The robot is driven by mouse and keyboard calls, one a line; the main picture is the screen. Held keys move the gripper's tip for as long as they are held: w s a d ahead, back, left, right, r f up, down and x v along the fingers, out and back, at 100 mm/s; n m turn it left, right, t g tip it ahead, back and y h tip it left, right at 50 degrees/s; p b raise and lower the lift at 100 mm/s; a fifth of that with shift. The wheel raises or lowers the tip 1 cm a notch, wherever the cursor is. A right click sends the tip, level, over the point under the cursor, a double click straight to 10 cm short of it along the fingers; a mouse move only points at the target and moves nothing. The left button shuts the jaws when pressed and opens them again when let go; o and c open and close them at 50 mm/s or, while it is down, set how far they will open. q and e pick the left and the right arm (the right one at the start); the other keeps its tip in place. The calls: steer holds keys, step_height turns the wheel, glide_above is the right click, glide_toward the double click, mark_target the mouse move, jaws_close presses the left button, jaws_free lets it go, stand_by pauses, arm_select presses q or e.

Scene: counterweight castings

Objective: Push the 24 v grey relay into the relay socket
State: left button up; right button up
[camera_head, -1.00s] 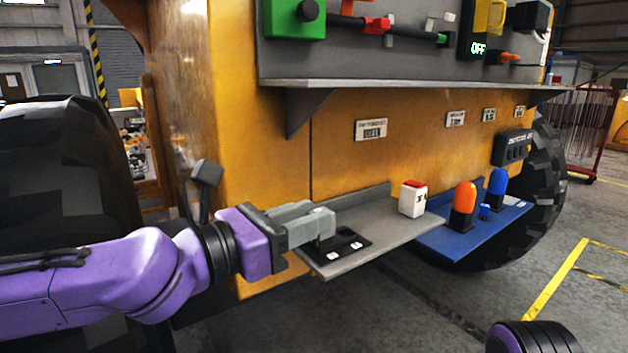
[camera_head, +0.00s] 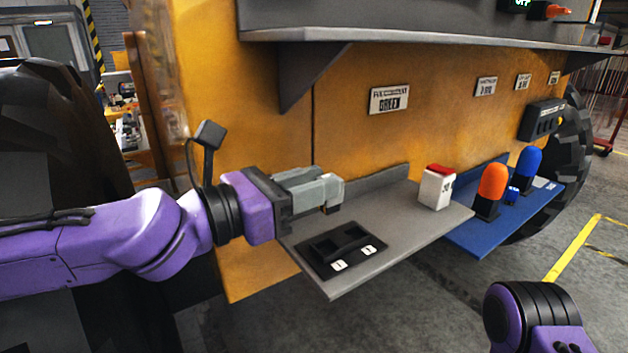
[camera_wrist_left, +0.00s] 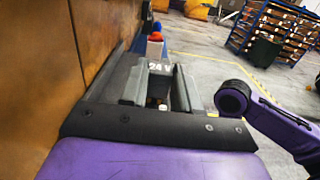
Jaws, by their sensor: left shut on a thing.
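My left gripper (camera_head: 332,190) is shut on the 24 V grey relay (camera_wrist_left: 160,68), whose "24 V" marking shows between the fingers in the left wrist view. In the head view the fingers hide most of the relay; a small dark and brass-coloured bit shows under the tips. The relay socket (camera_head: 342,250) is a black plate with a raised dark middle and two small white labels, on the near left of the grey shelf (camera_head: 395,228). The held relay is above and behind the socket, apart from it. My right gripper is not in view.
A white block with a red top (camera_head: 437,187) stands farther right on the shelf. Beyond it, a blue shelf (camera_head: 480,235) holds an orange-capped (camera_head: 492,182) and a blue-capped piece (camera_head: 529,165). The yellow wall (camera_head: 350,140) is close behind; a grey ledge (camera_head: 430,32) overhangs.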

arm_select(q)
steer(key=shift+w+f+b, duration=0.15)
steer(key=shift+f+b, duration=2.75)
steer(key=shift+f, duration=0.1)
steer(key=shift+r, duration=0.1)
steer(key=shift+f+b, duration=1.15)
steer(key=shift+f, duration=0.1)
steer(key=o, duration=1.1)
steer(key=shift+a, duration=0.1)
